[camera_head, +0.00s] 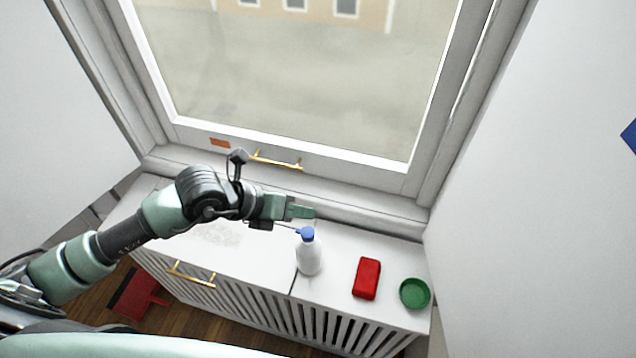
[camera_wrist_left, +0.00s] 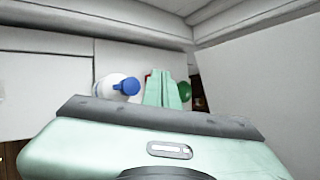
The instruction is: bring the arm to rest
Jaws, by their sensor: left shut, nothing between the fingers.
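My left arm reaches in from the left in the head view, over the white cabinet top (camera_head: 240,262) below the window. My left gripper (camera_head: 312,212) is shut and empty, pointing right, just behind and above a white spray bottle with a blue top (camera_head: 309,256). In the left wrist view the shut fingers (camera_wrist_left: 160,76) point away from the camera, with the bottle (camera_wrist_left: 112,85) to their left. The bottle stands upright, apart from the gripper as far as I can tell. My right gripper is in neither view.
A red block (camera_head: 367,278) and a green round dish (camera_head: 414,293) lie on the cabinet's right part. The window frame (camera_head: 300,160) with a gold handle (camera_head: 276,161) rises behind. White walls stand on both sides. A red object (camera_head: 137,295) lies on the wooden floor.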

